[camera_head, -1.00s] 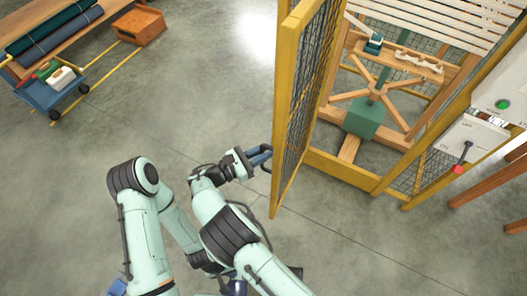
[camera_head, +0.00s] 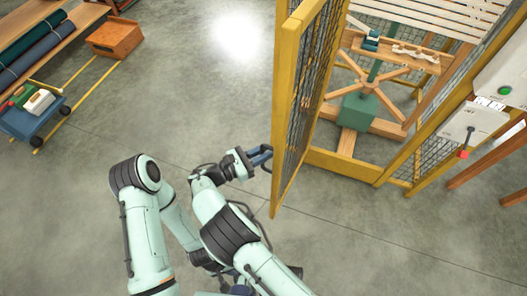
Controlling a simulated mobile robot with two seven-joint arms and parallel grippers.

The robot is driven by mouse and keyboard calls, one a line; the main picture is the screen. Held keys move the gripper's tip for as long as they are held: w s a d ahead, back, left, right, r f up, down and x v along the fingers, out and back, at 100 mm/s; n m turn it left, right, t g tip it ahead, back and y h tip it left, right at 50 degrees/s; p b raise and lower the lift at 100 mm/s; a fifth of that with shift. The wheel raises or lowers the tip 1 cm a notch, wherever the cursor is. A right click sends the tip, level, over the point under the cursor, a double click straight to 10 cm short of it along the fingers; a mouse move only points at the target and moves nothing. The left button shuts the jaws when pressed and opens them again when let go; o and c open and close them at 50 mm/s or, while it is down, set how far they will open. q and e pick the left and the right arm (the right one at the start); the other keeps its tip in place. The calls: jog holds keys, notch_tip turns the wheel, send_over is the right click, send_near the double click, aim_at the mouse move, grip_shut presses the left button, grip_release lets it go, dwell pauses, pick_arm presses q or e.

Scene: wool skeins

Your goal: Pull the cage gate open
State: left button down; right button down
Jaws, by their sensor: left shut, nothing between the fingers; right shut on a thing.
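The cage gate (camera_head: 284,110) is a yellow-framed wire mesh panel, seen nearly edge-on in the head view. It stands open, angled out from the cage, and the doorway to its right is uncovered. My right gripper (camera_head: 262,155) is shut on the gate's handle (camera_head: 267,160) at the lower left side of the gate. My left arm (camera_head: 140,205) is bent at the lower left, and its forearm runs behind my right arm. My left gripper does not show.
Inside the cage (camera_head: 345,165) stand a wooden reel (camera_head: 377,88) and a green block (camera_head: 362,110). A switch box (camera_head: 472,125) is on the right. A blue cart (camera_head: 30,122) and wooden box (camera_head: 115,38) stand at the upper left. The floor left of the gate is clear.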

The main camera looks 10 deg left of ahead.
pick_arm(q)
jog(key=shift+w+a, duration=0.1)
jog(key=shift+a, duration=0.1)
pick_arm(e)
jog(key=shift+s+a+f, duration=0.1)
jog(key=shift+a+f, duration=0.1)
jog(key=shift+a, duration=0.05)
jog(key=c, duration=1.2)
grip_release()
pick_arm(q)
jog(key=shift+a, duration=0.1)
pick_arm(e)
jog(key=shift+s+r, duration=0.1)
